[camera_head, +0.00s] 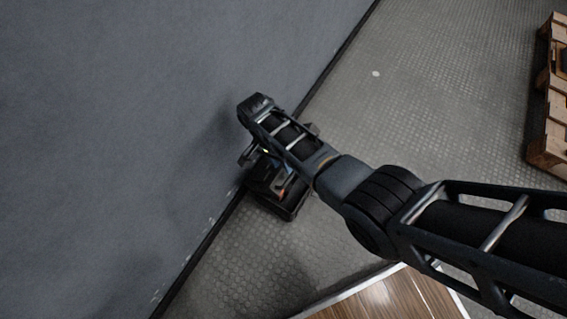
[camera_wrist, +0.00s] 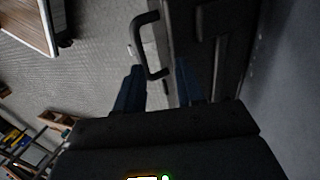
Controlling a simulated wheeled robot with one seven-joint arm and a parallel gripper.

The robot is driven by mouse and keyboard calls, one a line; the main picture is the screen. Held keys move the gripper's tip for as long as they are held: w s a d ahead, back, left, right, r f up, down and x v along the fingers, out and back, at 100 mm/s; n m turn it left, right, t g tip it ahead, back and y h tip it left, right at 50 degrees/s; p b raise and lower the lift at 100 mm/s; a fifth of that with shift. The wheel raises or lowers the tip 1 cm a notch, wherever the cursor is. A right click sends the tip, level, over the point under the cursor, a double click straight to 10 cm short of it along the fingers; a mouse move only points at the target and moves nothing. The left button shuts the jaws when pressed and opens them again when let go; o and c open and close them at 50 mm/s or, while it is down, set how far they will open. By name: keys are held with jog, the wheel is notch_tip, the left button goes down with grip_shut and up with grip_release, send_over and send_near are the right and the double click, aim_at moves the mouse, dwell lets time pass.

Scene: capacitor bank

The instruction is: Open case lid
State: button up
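The dark case (camera_head: 287,207) sits on the floor against the grey wall, mostly hidden under my arm in the head view. In the wrist view the case (camera_wrist: 226,55) fills the upper middle, with a dark U-shaped handle (camera_wrist: 150,68) on its left side. My gripper (camera_wrist: 162,78) is at the case, its two dark blue fingers spread apart. The handle shows between the fingers, nearer the left one; I cannot tell whether they touch it. In the head view my gripper (camera_head: 266,166) is partly hidden by the wrist. The lid looks shut, though little of it shows.
The grey wall (camera_head: 150,110) stands close beside the case. A wooden-topped table (camera_head: 385,300) is at the bottom of the head view. Wooden pallets (camera_head: 552,110) stand at the right edge. The textured floor (camera_head: 430,90) between wall and pallets is mostly clear.

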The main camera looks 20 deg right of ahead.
jog(key=w+a+r+p, duration=0.1)
jog(key=w+a+r, duration=0.1)
jog(key=r, duration=0.4)
jog(key=shift+w+a+p, duration=0.3)
jog(key=shift+w+p, duration=0.05)
jog(key=shift+w, duration=0.45)
